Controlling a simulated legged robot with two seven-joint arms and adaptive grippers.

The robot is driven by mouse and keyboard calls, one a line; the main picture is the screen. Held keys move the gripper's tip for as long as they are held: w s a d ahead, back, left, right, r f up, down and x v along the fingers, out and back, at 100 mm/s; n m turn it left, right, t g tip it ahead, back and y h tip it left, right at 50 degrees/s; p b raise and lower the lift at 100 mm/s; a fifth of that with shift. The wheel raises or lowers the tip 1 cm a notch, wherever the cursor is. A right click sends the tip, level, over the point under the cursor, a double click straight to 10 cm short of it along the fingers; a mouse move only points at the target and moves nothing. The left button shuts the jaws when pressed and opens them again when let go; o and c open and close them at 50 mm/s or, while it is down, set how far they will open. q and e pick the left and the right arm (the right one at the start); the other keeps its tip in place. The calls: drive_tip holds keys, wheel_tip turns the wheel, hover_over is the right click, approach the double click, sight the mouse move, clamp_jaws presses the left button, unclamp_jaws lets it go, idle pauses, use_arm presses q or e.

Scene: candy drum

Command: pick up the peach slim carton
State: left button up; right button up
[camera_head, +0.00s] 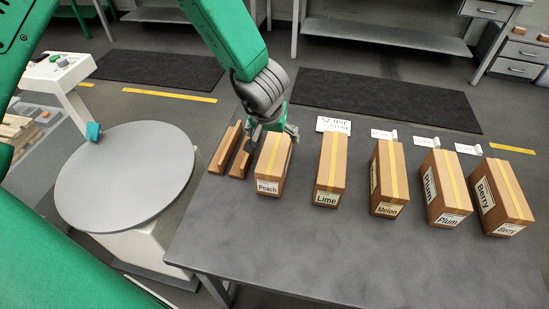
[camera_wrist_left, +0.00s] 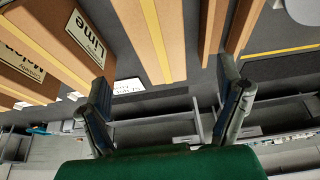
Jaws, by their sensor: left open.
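The peach slim carton (camera_head: 269,176) is a tall brown box with yellow tape and a "Peach" label, upright near the left end of the grey table. My left gripper (camera_head: 272,132) is at its far upper end, pointing down and partly overlapping it. In the left wrist view the open left gripper (camera_wrist_left: 165,90) has its two fingers spread wide, with the taped peach carton (camera_wrist_left: 152,40) showing in the gap between them. I cannot tell whether either finger touches it. My right gripper is not in view.
The Lime carton (camera_head: 330,170) stands close to the right, then Melon (camera_head: 387,178), Plum (camera_head: 442,188) and Berry (camera_head: 500,192) cartons. Brown wooden strips (camera_head: 226,150) lie close to the left. A round grey turntable (camera_head: 125,180) stands left of the table (camera_head: 330,250), whose front is clear.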

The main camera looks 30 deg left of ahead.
sight(278, 146)
use_arm(q)
drive_tip(key=x, duration=0.3)
drive_tip(key=shift+w+d+f, duration=0.15)
drive_tip(key=shift+d+f, duration=0.05)
drive_tip(key=shift+d, duration=0.1)
drive_tip(key=shift+w+d+f+b, duration=0.25)
drive_tip(key=shift+d+f+b, duration=0.05)
drive_tip(key=shift+f, duration=0.3)
drive_tip(key=f, duration=0.1)
drive_tip(key=w+a+f, duration=0.1)
drive_tip(key=f+b, duration=0.1)
drive_tip(key=shift+w+a+f, duration=0.25)
drive_tip(key=shift+a, duration=0.05)
drive_tip(key=shift+w+a+f, duration=0.15)
drive_tip(key=shift+a+f, duration=0.2)
drive_tip(key=shift+f, duration=0.05)
drive_tip(key=shift+d+r, duration=0.1)
drive_tip(key=shift+c, duration=0.4)
drive_tip(key=shift+d+r, duration=0.1)
drive_tip(key=shift+d, duration=0.25)
drive_tip(key=c, duration=1.3)
drive_tip(key=shift+c, duration=1.2)
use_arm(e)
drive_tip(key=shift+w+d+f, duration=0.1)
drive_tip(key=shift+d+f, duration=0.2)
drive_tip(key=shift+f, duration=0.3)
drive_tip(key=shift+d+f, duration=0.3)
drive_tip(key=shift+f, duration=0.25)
